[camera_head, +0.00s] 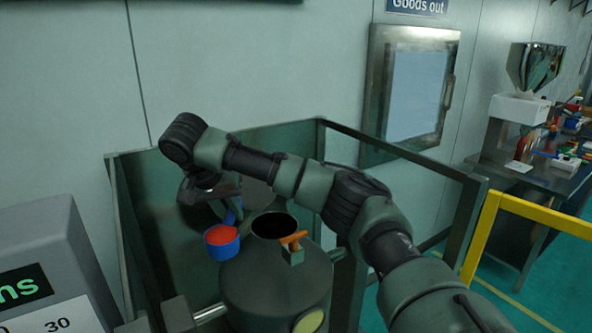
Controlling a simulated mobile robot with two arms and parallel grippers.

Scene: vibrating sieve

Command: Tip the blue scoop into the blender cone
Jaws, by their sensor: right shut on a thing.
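The blue scoop (221,249) holds red-orange material and is about level, just left of the blender cone's opening. My right gripper (229,218) is shut on the scoop's handle; my arm partly hides the fingers. The blender cone (277,284) is a dark grey vessel with a round dark open mouth at its top. An orange handle (293,237) sits at the front right of the mouth. The scoop is beside the mouth, not over it. My left gripper is not in view.
Dark guard panels (135,200) stand around the cone at the left, back and right. A grey box with a display (45,265) is at the lower left. A yellow rail (480,235) and a cluttered bench (540,175) are at the right.

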